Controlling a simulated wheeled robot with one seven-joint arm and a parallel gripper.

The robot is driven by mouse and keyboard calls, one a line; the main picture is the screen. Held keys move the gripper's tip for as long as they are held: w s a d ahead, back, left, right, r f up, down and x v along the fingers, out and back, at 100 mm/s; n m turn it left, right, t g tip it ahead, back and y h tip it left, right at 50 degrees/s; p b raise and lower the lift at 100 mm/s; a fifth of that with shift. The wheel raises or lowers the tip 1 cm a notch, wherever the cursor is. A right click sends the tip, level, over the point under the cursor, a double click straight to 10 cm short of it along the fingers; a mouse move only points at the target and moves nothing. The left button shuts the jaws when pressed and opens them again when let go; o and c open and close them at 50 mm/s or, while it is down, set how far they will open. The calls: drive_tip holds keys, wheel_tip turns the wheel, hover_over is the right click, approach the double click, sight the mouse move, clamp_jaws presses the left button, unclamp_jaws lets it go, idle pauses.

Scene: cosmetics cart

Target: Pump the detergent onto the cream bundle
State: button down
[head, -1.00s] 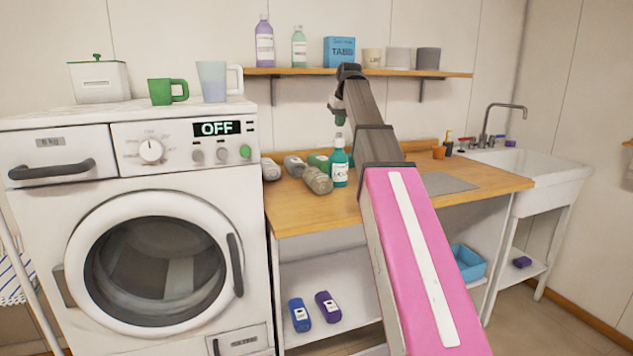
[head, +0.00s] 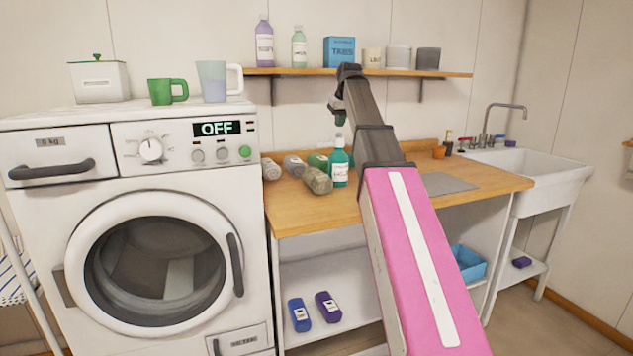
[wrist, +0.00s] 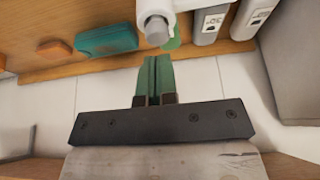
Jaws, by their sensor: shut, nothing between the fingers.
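A teal bottle (head: 339,168) with a pale label and a narrow top stands upright on the wooden counter. Several rolled bundles lie left of it: a pale one (head: 270,169), a grey one (head: 294,165), a mottled one (head: 318,180) and a green one (head: 317,160). I cannot tell for sure which is the cream bundle. My gripper (head: 340,118) is above the bottle, apart from its top. In the wrist view its green fingers (wrist: 158,75) are shut and empty. A white part with a grey end (wrist: 156,30) shows just beyond them; I cannot identify it.
A wall shelf (head: 455,74) with bottles, a blue box and cups is close behind my arm. The washing machine (head: 150,270) stands left and the sink (head: 545,172) right. An orange item (head: 439,152) sits at the back. The counter's front left is clear.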

drive_tip(key=shift+f, duration=0.3)
idle(0.4)
drive_tip(key=shift+f, duration=1.2)
drive_tip(key=shift+r, duration=1.5)
drive_tip(key=shift+f, duration=0.5)
drive_tip(key=shift+f, duration=1)
drive_tip(key=shift+r, duration=1.5)
